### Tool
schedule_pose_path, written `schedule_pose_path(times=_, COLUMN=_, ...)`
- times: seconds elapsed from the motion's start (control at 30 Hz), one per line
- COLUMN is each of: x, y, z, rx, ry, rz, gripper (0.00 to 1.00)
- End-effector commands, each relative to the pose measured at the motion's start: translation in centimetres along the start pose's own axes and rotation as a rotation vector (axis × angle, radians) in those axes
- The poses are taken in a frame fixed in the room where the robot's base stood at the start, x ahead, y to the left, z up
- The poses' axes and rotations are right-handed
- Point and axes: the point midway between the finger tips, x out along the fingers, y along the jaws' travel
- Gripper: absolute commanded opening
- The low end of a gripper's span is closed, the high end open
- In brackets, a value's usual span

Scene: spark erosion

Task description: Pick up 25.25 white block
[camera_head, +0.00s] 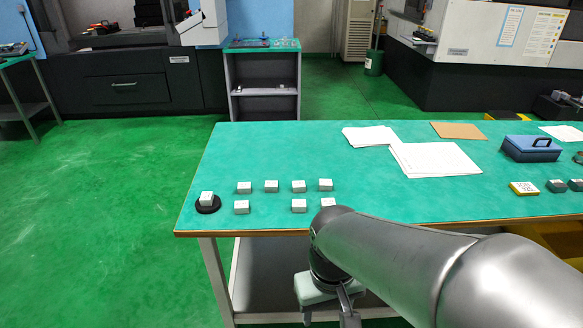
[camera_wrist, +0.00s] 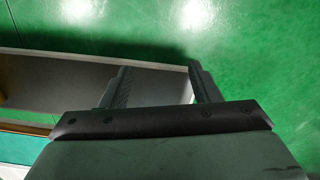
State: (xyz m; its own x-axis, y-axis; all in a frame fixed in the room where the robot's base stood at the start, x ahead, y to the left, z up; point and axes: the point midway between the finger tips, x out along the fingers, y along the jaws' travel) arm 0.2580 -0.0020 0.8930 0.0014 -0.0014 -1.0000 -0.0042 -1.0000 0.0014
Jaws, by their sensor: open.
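Several small white blocks stand in two rows on the left part of the green table (camera_head: 400,178). The back row includes a block at its left end (camera_head: 244,187) and one at its right end (camera_head: 325,184). Another white block (camera_head: 206,197) sits on a black round base (camera_head: 207,207). No 25.25 marking is readable. My gripper (camera_wrist: 160,73) is open and empty, off the table's front edge, over the floor and lower shelf.
Papers (camera_head: 433,160), a brown sheet (camera_head: 458,130), a blue box (camera_head: 531,148) and a yellow item (camera_head: 524,188) lie on the table's right. The table's grey lower shelf (camera_wrist: 60,82) shows beside my fingers. Green floor (camera_head: 110,210) is open at left.

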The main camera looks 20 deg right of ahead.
Motion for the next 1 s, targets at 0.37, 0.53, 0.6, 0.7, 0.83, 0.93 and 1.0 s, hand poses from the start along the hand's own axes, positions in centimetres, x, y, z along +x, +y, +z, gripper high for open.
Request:
schedule_pose_path(times=0.37, x=-4.0, y=1.3, z=-7.2, rx=0.289, ry=-0.001, rz=0.003, gripper=0.56)
schedule_pose_path(times=0.53, x=-8.4, y=4.8, z=-18.9, rx=0.8, ry=-0.003, rz=0.006, gripper=0.56)
schedule_pose_path(times=0.6, x=-9.5, y=6.7, z=-23.4, rx=1.017, ry=-0.005, rz=0.006, gripper=0.56)
schedule_pose_path(times=0.7, x=-10.2, y=9.5, z=-28.7, rx=1.299, ry=-0.005, rz=0.006, gripper=0.56)
schedule_pose_path(times=0.83, x=-10.3, y=12.5, z=-33.3, rx=1.577, ry=-0.005, rz=0.004, gripper=0.56)
schedule_pose_path(times=0.93, x=-10.1, y=13.9, z=-35.1, rx=1.705, ry=-0.005, rz=0.003, gripper=0.56)
schedule_pose_path(times=1.0, x=-9.9, y=14.4, z=-35.8, rx=1.753, ry=-0.005, rz=0.003, gripper=0.56)
